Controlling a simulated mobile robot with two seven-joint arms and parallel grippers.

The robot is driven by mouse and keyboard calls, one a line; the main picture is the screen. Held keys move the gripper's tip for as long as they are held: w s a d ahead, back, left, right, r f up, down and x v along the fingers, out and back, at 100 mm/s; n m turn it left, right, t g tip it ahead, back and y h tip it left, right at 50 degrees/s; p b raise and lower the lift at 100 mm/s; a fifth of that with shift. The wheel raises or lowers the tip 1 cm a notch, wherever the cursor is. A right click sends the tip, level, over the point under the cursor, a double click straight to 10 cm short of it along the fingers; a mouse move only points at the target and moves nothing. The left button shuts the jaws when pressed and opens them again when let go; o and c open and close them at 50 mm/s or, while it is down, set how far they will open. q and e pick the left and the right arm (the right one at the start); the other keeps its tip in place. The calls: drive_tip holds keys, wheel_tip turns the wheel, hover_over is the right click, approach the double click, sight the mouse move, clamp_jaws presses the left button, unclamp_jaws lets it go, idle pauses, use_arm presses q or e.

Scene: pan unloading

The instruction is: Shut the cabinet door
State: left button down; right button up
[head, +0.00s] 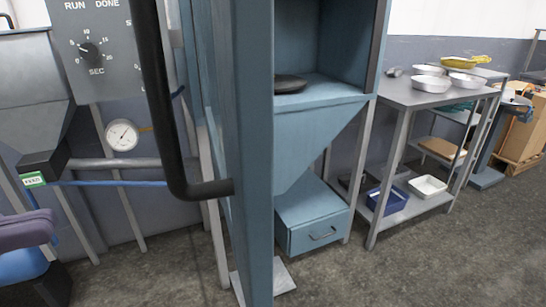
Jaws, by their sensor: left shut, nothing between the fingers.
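The blue cabinet (315,110) stands in the middle, its upper compartment uncovered. Its door (254,170) stands open, swung out toward me and seen nearly edge-on. A long black bar handle (160,110) is on the door's left side and bends into it at the bottom. A dark round pan (290,84) lies on the compartment floor, partly hidden by the door. My left gripper (45,285) is at the bottom left corner, shut and empty, well left of the door and apart from it. My right gripper is not in view.
A grey control panel with a dial (90,50) and a round gauge (122,135) are at the left. A drawer unit (312,222) sits low under the cabinet. A metal table (425,97) with white pans stands right. Bare floor (440,255) lies front right.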

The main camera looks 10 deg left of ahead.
use_arm(q)
drive_tip(key=g, duration=0.1)
drive_tip(key=p, duration=0.2)
approach(238, 199)
drive_tip(key=shift+m+h, duration=0.4)
drive_tip(key=x, duration=0.6)
drive_tip(key=shift+f, duration=0.1)
drive_tip(key=shift+w+d, duration=0.2)
drive_tip(key=shift+d, duration=0.15)
drive_tip(key=shift+d, duration=0.1)
